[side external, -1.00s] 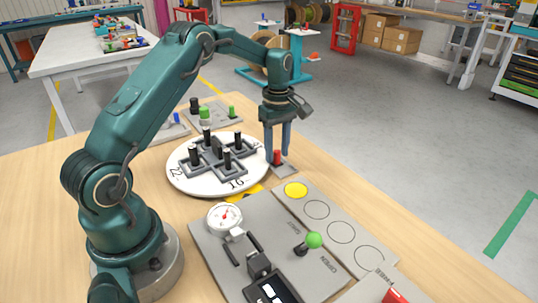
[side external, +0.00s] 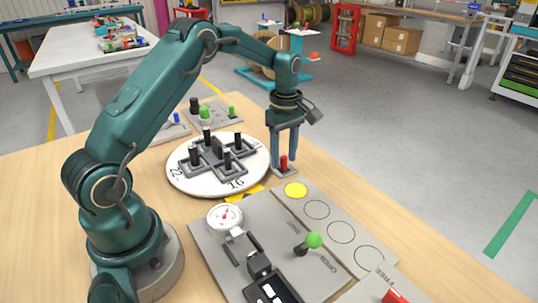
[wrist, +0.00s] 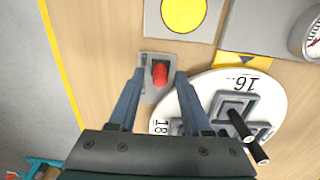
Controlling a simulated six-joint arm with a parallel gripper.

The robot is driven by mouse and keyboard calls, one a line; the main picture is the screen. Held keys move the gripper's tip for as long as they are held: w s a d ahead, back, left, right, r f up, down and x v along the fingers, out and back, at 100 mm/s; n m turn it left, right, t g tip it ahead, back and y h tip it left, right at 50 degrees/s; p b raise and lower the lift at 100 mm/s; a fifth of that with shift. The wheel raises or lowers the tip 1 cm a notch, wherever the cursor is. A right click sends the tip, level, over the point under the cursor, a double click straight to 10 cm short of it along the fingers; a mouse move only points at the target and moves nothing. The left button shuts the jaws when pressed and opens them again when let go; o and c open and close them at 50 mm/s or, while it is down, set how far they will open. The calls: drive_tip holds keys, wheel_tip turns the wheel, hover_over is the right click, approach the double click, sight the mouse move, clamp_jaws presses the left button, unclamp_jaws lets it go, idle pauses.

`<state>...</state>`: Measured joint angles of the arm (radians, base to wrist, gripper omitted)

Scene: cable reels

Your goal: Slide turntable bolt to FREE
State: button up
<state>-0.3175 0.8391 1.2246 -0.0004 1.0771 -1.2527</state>
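The turntable bolt shows as a small red knob (side external: 284,163) upright on a grey base plate (side external: 289,173) beside the white turntable (side external: 184,184). It also shows in the wrist view (wrist: 160,74), in a slot of the plate. My gripper (side external: 284,165) points down with one finger on each side of the knob. In the wrist view my gripper (wrist: 158,72) is open, with a gap visible between the knob and each finger. The turntable carries dark fixtures with black pegs, and its 16 mark faces the yellow pointer (side external: 245,193). No label is readable beside the knob.
A grey panel with a yellow disc (side external: 296,190) and empty circles lies close by. A gauge (side external: 225,217) and a green-knobbed lever (side external: 314,240) are nearer the camera.

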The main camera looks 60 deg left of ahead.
sight(284, 155)
wheel_tip(284, 155, up, 7)
drive_tip(key=shift+r, duration=0.1)
idle(0.5)
drive_tip(key=shift+w+m, duration=0.15)
drive_tip(key=shift+m, duration=0.35)
drive_tip(key=s+d+r+m+t, duration=0.2)
drive_tip(key=s+d+r+m, duration=0.1)
drive_tip(key=s+d+m, duration=0.3)
drive_tip(key=s+d+r+m+t, duration=0.3)
drive_tip(key=s+d+m, duration=0.2)
drive_tip(key=s+m, duration=0.6)
drive_tip(key=s, duration=0.3)
drive_tip(key=shift+s+d+t, duration=0.25)
drive_tip(key=shift+d+t, duration=0.05)
drive_tip(key=shift+d, duration=0.05)
